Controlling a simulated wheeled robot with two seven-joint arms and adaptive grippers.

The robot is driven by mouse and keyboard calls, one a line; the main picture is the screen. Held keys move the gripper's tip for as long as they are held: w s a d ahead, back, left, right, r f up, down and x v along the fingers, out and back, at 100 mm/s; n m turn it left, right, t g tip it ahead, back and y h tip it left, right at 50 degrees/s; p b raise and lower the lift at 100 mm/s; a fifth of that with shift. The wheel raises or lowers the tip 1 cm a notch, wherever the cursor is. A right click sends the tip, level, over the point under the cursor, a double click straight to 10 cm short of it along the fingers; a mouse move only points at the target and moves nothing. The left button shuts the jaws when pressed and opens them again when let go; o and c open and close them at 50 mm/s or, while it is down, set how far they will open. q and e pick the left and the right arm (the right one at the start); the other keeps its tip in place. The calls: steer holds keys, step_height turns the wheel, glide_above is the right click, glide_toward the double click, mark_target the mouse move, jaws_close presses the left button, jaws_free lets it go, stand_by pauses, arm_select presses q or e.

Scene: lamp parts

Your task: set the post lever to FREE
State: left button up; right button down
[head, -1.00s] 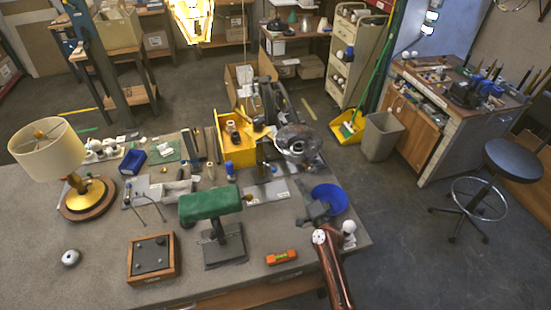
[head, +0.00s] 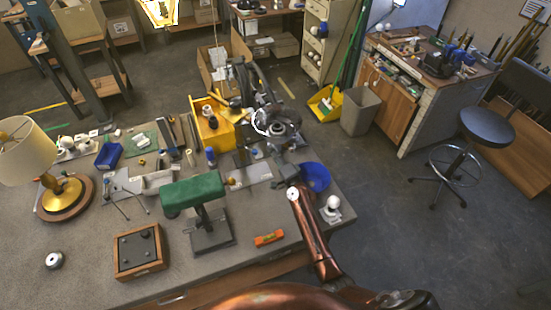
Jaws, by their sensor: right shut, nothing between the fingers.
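A stand with a green padded top (head: 192,193) rises on a dark post from a flat dark base (head: 211,236) on the bench. I cannot make out a lever or a FREE marking on it. My right gripper (head: 280,160) is dark grey and small at the end of my copper arm, left of the blue bowl (head: 315,177). It is shut and empty, to the right of the green-topped stand and apart from it. Behind it stands a dark machine with a round metal disc (head: 284,122). My left gripper is not in view.

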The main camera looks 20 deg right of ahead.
mark_target(247, 147)
steer(key=a, duration=0.1)
steer(key=w+a, duration=0.1)
steer(key=a, duration=0.2)
steer(key=shift+w+f+p, duration=0.15)
steer(key=shift+f+p, duration=0.2)
steer(key=shift+p, duration=0.05)
